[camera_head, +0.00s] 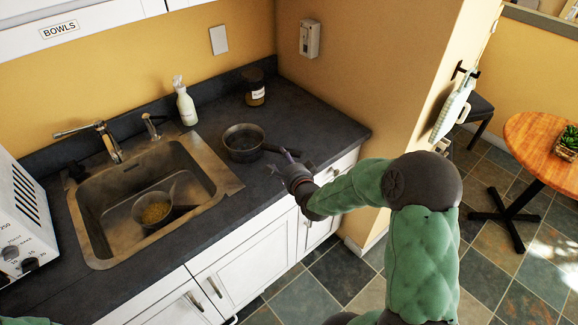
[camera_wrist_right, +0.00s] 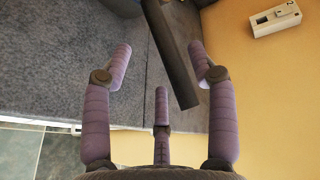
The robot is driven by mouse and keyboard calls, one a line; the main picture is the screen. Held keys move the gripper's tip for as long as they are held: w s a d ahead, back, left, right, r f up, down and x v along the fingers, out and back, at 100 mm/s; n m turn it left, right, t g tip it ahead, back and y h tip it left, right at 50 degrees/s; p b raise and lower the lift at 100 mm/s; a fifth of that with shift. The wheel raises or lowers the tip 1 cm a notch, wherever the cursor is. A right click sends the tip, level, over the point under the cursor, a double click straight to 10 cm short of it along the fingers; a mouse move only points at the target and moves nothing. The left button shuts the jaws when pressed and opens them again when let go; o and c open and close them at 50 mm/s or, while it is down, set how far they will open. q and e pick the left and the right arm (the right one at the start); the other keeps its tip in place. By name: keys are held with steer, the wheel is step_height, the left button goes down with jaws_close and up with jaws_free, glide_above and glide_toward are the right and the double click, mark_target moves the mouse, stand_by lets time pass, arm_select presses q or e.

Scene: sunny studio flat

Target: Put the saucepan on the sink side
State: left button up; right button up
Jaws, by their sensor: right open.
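A dark saucepan (camera_head: 243,146) stands upright on the grey counter, just right of the metal sink (camera_head: 88,225). Its handle points right, towards my right gripper (camera_head: 284,163). That gripper is open at the counter's front edge, near the handle's end. In the right wrist view the dark handle (camera_wrist_right: 172,50) reaches in between the spread fingers of the gripper (camera_wrist_right: 161,62); I cannot tell whether they touch it. My left gripper is not in view.
A second pan (camera_head: 154,210) with yellowish contents sits in the sink basin. A white appliance (camera_head: 22,215) is at far left. Counter right of the saucepan is clear.

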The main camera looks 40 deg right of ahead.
steer(key=shift+v, duration=2.15)
